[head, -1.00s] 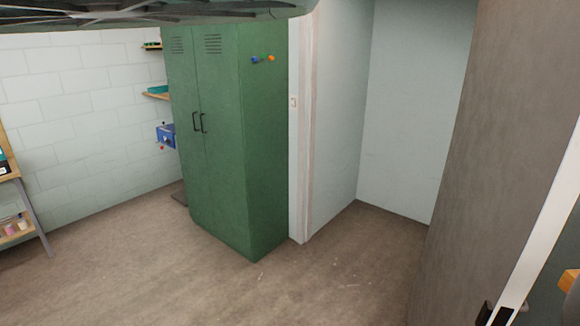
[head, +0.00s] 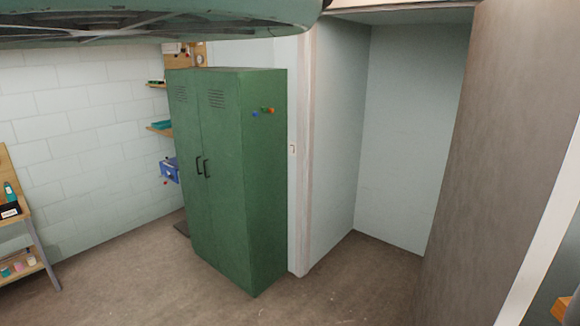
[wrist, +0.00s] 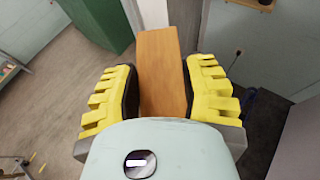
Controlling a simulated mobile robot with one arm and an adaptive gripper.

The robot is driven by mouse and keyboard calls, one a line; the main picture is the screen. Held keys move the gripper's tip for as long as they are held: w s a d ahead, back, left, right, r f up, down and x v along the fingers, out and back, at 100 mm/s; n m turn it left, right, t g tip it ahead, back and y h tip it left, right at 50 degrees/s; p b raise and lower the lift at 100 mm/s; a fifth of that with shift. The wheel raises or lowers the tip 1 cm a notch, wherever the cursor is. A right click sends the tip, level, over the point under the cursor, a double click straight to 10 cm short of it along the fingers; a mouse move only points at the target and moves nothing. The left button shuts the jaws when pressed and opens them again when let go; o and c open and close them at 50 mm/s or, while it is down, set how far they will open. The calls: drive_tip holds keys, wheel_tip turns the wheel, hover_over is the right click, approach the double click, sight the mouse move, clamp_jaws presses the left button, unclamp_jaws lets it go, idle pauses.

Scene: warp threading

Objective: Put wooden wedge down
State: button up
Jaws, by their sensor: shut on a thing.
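The wooden wedge (wrist: 161,62) is an orange-brown block in the wrist view, between the two yellow-ribbed fingers of my gripper (wrist: 160,84). The gripper is shut on it, with one finger on each side. Its far end points away from the gripper, over the floor. The near end is hidden behind the pale gripper body. In the head view a small orange-brown piece shows at the lower right edge, cut off by the frame; it may be the wedge.
A blue box (head: 170,171) is mounted beside the locker. The floor (head: 150,270) in front is clear. A dark brown panel (head: 490,170) rises at right.

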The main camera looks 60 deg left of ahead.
wheel_tip(320, 180, up, 5)
drive_tip(key=p, duration=0.3)
drive_tip(key=shift+f+p, duration=0.15)
drive_tip(key=shift+p, duration=0.25)
drive_tip(key=shift+s+a+f+m+t+h, duration=0.1)
drive_tip(key=shift+a+f+m+t+h, duration=0.3)
drive_tip(key=shift+f+m, duration=0.15)
drive_tip(key=shift+a+f+m+t+h, duration=0.1)
drive_tip(key=shift+a+m+t+h, duration=0.05)
drive_tip(key=shift+m+t+h, duration=0.65)
drive_tip(key=shift+m+t, duration=0.1)
drive_tip(key=shift+m, duration=0.05)
drive_tip(key=shift+d+r+m+t+h, duration=0.4)
drive_tip(key=shift+r+m+t+h, duration=0.25)
drive_tip(key=shift+m+h, duration=0.35)
drive_tip(key=w+r+m+h, duration=0.1)
drive_tip(key=w+r, duration=0.1)
drive_tip(key=w, duration=0.1)
drive_tip(key=shift+a+m+t+h, duration=0.2)
drive_tip(key=shift+m+t+h, duration=0.15)
drive_tip(key=shift+m+h, duration=0.05)
drive_tip(key=w+r+m+h, duration=0.4)
drive_tip(key=w+r, duration=0.2)
drive_tip(key=r, duration=0.3)
drive_tip(key=shift+d+t+h, duration=0.15)
drive_tip(key=shift+t+h, duration=0.25)
